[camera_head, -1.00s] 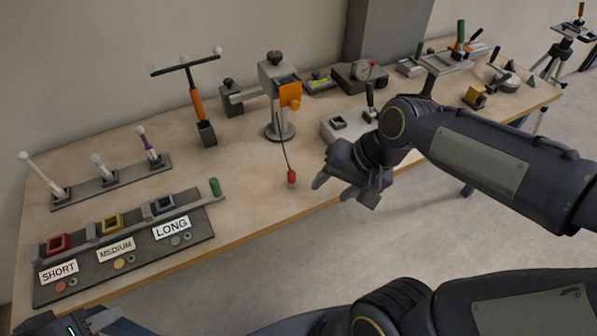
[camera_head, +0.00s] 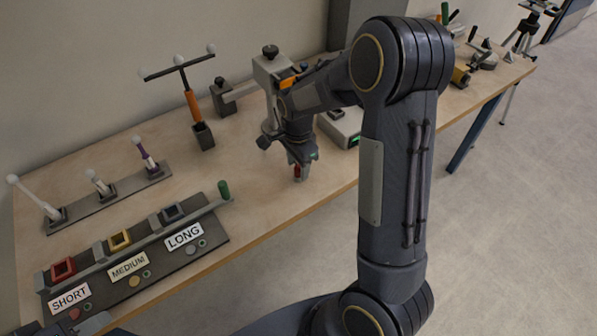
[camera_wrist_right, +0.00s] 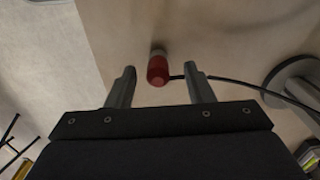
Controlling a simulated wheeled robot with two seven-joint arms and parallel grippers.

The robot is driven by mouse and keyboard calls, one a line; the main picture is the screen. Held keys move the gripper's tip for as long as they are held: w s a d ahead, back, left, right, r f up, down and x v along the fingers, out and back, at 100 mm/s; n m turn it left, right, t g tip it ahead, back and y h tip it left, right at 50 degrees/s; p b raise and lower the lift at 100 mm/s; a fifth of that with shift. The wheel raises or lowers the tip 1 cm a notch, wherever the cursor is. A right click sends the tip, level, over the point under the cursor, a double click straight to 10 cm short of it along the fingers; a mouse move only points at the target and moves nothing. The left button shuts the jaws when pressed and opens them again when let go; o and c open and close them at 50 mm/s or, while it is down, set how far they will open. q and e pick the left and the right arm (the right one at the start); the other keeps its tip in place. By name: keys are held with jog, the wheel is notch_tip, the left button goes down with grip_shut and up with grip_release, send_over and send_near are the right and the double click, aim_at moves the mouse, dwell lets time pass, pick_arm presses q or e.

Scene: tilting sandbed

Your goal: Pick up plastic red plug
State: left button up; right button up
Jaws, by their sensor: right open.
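The red plastic plug (camera_head: 297,172) stands near the table's front edge, directly below my right gripper (camera_head: 291,152) in the head view. In the right wrist view the red plug (camera_wrist_right: 157,70) appears between the two spread fingertips of my right gripper (camera_wrist_right: 160,72), with no finger visibly touching it. A thin black cable (camera_wrist_right: 235,82) runs from the plug to the right, passing behind the right finger. My right gripper is open and empty. Only a small part of my left gripper (camera_head: 92,325) shows at the bottom left edge, and its fingers cannot be made out.
The grey stand with an orange part (camera_head: 268,75) rises behind my right gripper; its round base (camera_wrist_right: 295,82) shows in the wrist view. A panel (camera_head: 150,262) labelled SHORT, MEDIUM and LONG lies to the left. Bare table lies between the panel and plug.

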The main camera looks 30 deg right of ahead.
aim_at(299, 171)
notch_tip(299, 171, down, 3)
jog(key=shift+d+f, duration=0.1)
jog(key=shift+s, duration=0.1)
jog(key=shift+c, duration=0.5)
grip_shut()
